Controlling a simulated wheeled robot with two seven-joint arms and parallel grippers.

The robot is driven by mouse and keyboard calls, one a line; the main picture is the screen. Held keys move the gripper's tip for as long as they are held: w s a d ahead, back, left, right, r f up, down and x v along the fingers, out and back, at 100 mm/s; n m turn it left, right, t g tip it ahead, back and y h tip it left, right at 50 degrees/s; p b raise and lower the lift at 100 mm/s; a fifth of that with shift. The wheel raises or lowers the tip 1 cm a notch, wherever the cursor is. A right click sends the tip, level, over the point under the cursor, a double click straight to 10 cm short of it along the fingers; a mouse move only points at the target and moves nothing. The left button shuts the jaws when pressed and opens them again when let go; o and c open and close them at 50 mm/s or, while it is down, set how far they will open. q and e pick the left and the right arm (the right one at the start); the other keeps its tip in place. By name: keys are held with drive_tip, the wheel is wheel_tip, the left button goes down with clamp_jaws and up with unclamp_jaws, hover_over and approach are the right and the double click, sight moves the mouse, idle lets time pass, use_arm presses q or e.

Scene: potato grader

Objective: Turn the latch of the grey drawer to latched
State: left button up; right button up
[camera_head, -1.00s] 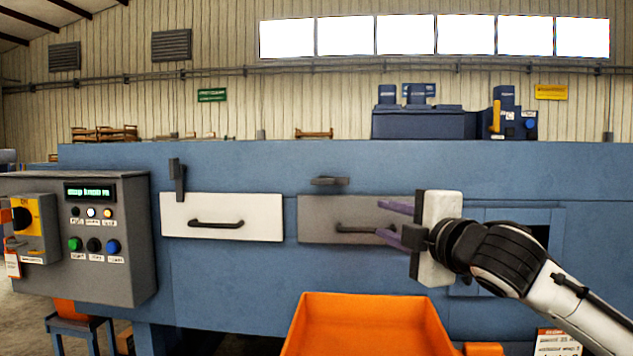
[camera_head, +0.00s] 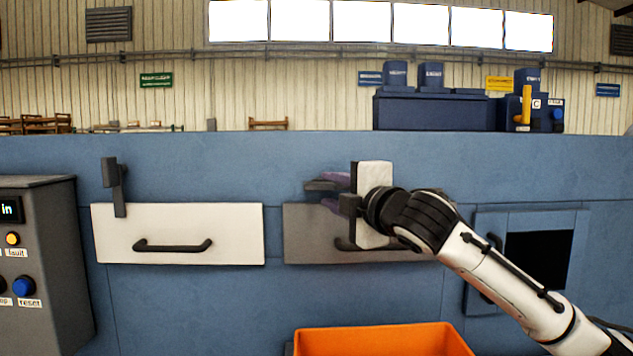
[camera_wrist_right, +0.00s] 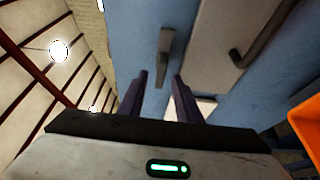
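The grey drawer (camera_head: 308,238) is in the blue machine front, with its dark bar handle partly behind my right gripper. Its dark latch (camera_head: 318,185) lies level just above the drawer's top edge, partly hidden by the gripper. The latch also shows in the right wrist view (camera_wrist_right: 165,55), ahead of the fingertips and roughly in line with the gap between them. My right gripper (camera_head: 328,191) is open, with two purple fingers pointing at the latch area; the fingers also show in the wrist view (camera_wrist_right: 158,85). Contact with the latch cannot be told. My left gripper is not in view.
A white drawer (camera_head: 180,225) sits to the left, with its latch (camera_head: 115,187) upright. A grey control box (camera_head: 45,260) stands at far left. An orange bin (camera_head: 385,340) is below the grey drawer. A framed dark opening (camera_head: 538,260) is at right.

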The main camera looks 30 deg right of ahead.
sight(322, 187)
drive_tip(key=w, duration=0.3)
drive_tip(key=w+p, duration=0.1)
drive_tip(key=w, duration=0.1)
drive_tip(key=shift+w+d, duration=0.2)
drive_tip(key=shift+d, duration=0.2)
drive_tip(key=shift+w, duration=0.35)
clamp_jaws()
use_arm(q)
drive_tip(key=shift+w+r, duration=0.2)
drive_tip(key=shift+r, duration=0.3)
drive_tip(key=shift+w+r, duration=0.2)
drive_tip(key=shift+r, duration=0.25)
